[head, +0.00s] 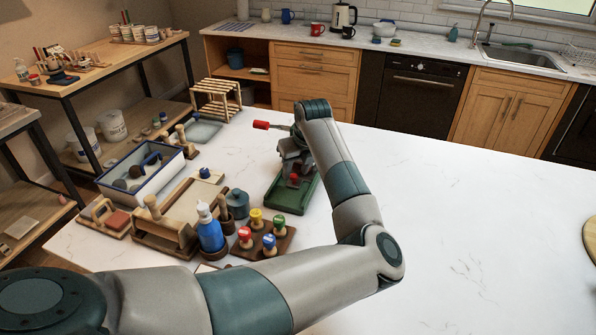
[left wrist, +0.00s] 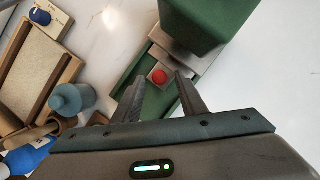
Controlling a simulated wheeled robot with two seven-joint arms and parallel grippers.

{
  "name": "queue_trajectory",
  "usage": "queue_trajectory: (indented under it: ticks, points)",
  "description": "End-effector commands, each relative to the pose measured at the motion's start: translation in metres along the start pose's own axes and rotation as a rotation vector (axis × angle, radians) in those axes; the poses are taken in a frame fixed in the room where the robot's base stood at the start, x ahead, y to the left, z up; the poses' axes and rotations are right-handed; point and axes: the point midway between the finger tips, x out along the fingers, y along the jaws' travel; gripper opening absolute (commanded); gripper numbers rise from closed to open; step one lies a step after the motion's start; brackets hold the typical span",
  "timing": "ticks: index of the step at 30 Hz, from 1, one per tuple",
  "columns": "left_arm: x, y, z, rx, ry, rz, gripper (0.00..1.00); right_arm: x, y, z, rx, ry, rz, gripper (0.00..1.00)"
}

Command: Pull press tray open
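The press stands on the white worktop with a green base (head: 290,198) and a lever with a red grip (head: 262,125). A red knob (head: 293,180) sits low on its near side. In the left wrist view, the green press body (left wrist: 205,20) is at the top, and the red knob (left wrist: 159,77) sits on a grey metal plate, the tray (left wrist: 170,62). My left gripper (left wrist: 158,84) is open, with a finger on each side of the knob and visible gaps to both. In the head view, my gripper and wrist partly hide the press. My right gripper is not in view.
Left of the press are colour-topped stamps (head: 257,215) on a wooden board, a blue bottle (head: 209,231), a blue-grey jar (head: 237,203), a wooden slab roller (head: 165,225) and a blue-rimmed bin (head: 150,190). The worktop (head: 480,220) to the right is clear.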

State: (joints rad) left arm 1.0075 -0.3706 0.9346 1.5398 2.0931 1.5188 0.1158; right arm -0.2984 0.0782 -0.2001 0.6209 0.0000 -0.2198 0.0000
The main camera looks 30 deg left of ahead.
Motion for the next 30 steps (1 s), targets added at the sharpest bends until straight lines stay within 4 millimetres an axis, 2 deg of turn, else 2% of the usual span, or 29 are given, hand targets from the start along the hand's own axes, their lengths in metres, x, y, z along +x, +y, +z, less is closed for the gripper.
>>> queue_trajectory:
  ticks: [4, 15, 17, 20, 30]
  points:
    - [0.011, 0.004, -0.003, 0.0, 0.0, 0.001, 0.38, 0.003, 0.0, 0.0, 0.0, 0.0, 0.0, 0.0]
    - [0.013, 0.005, -0.004, 0.0, -0.001, 0.001, 0.38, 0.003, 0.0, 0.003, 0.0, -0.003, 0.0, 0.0]
    - [0.013, 0.005, -0.004, 0.0, -0.001, 0.0, 0.26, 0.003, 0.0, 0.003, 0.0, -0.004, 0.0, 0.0]
    - [0.013, 0.005, -0.004, 0.0, -0.001, 0.001, 0.02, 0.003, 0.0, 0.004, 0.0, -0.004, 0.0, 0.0]
    - [0.018, 0.011, 0.004, -0.002, -0.001, 0.002, 0.0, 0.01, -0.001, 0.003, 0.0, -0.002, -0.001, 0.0]
